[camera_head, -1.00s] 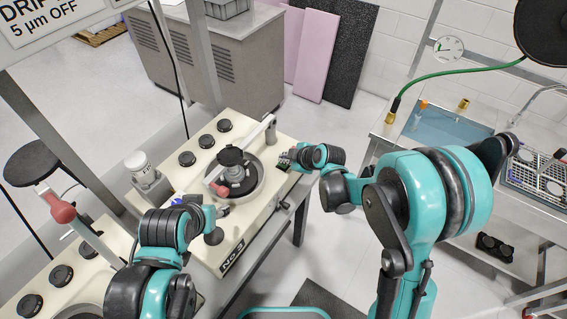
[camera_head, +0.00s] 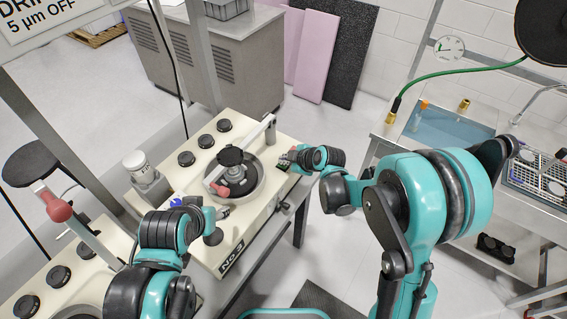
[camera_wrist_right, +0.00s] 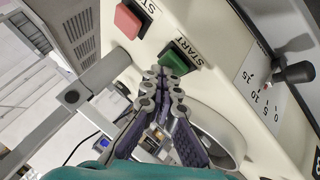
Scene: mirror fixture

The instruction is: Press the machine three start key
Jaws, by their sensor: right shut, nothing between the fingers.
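Machine three is the cream machine marked No 3 (camera_head: 233,254) in the head view, with a round plate and a swing arm on top. Its green START key (camera_wrist_right: 181,56) shows in the right wrist view on the machine's edge, beside a red key (camera_wrist_right: 128,19). My right gripper (camera_wrist_right: 165,74) is shut and empty. Its fingertips overlap the lower left edge of the green key in the picture; I cannot tell whether they touch it. In the head view my right gripper (camera_head: 290,161) is at the machine's right edge. My left gripper (camera_head: 222,212) is over the machine's front left; its fingers are unclear.
Another cream machine (camera_head: 35,290) with a red-knobbed lever (camera_head: 60,210) stands at the lower left. A white-lidded jar (camera_head: 137,162) stands at machine three's left. A steel sink bench (camera_head: 400,135) is at the right.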

